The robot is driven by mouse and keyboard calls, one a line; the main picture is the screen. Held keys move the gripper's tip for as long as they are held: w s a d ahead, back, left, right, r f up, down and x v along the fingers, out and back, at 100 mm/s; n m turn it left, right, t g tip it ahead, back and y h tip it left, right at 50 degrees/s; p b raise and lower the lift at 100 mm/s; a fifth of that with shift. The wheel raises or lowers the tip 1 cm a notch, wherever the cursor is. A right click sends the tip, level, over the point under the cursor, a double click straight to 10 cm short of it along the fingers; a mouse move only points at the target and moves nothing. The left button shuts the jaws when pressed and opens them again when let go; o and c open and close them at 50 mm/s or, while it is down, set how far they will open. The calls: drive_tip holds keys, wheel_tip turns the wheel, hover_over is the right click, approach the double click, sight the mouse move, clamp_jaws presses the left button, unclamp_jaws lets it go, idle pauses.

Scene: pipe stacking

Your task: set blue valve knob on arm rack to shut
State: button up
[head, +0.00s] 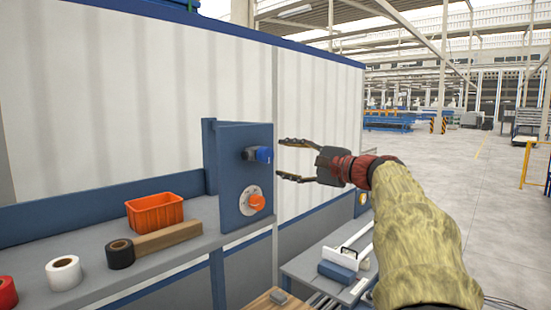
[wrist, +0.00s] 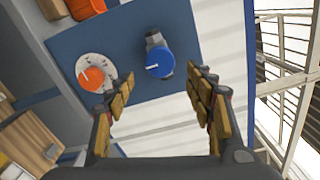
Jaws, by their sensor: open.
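The blue valve knob (head: 263,154) sticks out from the upper part of a blue panel (head: 228,150), on a dark grey stem. In the wrist view the blue knob (wrist: 159,62) is round, with a white pointer line running from its middle to its left edge. My gripper (head: 279,160) is open and empty, a short way to the right of the knob in the head view and pointing at it. In the wrist view my gripper (wrist: 160,78) has one finger on each side below the knob, with the knob ahead of the gap. No contact shows.
An orange dial (head: 256,202) on a pale round plate sits below the blue knob on the same panel. A grey shelf (head: 90,262) to the left holds an orange bin (head: 155,211) and tape rolls (head: 64,273). A lower bench (head: 310,270) stands beneath my arm.

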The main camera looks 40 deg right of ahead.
drive_tip(key=s, duration=0.5)
drive_tip(key=shift+s+d, duration=0.2)
drive_tip(key=shift+s, duration=0.1)
wheel_tip(320, 180, down, 16)
drive_tip(key=s+d+g+h, duration=0.1)
drive_tip(key=s+g, duration=0.1)
drive_tip(key=g, duration=0.3)
drive_tip(key=s+a+f+n+g+b, duration=0.25)
drive_tip(key=a+f, duration=0.35)
drive_tip(key=f, duration=0.4)
drive_tip(key=s+a+f+n+g+b, duration=0.1)
drive_tip(key=s+a+f+n+b, duration=0.3)
drive_tip(key=a+f, duration=0.6)
drive_tip(key=s+a+f+n+g+b, duration=0.2)
drive_tip(key=s+a+f+n+b, duration=0.2)
drive_tip(key=a+f, duration=0.6)
drive_tip(key=s+a+f+n+g+b, duration=0.2)
drive_tip(key=s+a+f+n+b, duration=0.2)
drive_tip(key=a+f+n+b, duration=0.3)
drive_tip(key=a+f+n, duration=0.2)
drive_tip(key=a+f, duration=0.2)
drive_tip(key=a, duration=0.1)
drive_tip(key=shift+s+a+n, duration=0.25)
drive_tip(key=shift+a+n, duration=0.1)
drive_tip(key=shift+a, duration=0.05)
